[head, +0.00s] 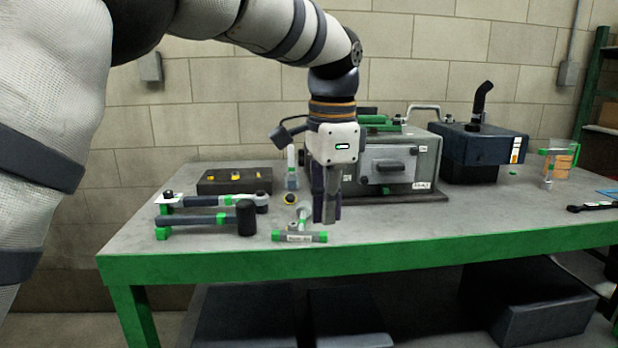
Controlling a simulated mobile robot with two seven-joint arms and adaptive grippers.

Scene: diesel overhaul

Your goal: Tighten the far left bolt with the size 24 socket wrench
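My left gripper (327,218) comes down from above over the bench, fingers pointing down and close together. I cannot tell whether it is shut or whether anything is between the fingers. A T-shaped tool with a grey and green crossbar and a small label (300,237) lies just left of and below the fingertips; the label is too small to read. A ratchet-like tool (215,200) lies farther left. I cannot tell which tool is the size 24 socket wrench. A grey machine box (410,165) stands behind the gripper, which partly hides it. No bolt can be made out clearly. My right gripper is out of view.
A black-headed mallet (245,218) and a dark tray with yellow pieces (215,184) are at the left of the green-edged bench (400,250). A dark blue unit with a pipe (480,150) and a clear jug (556,162) stand right.

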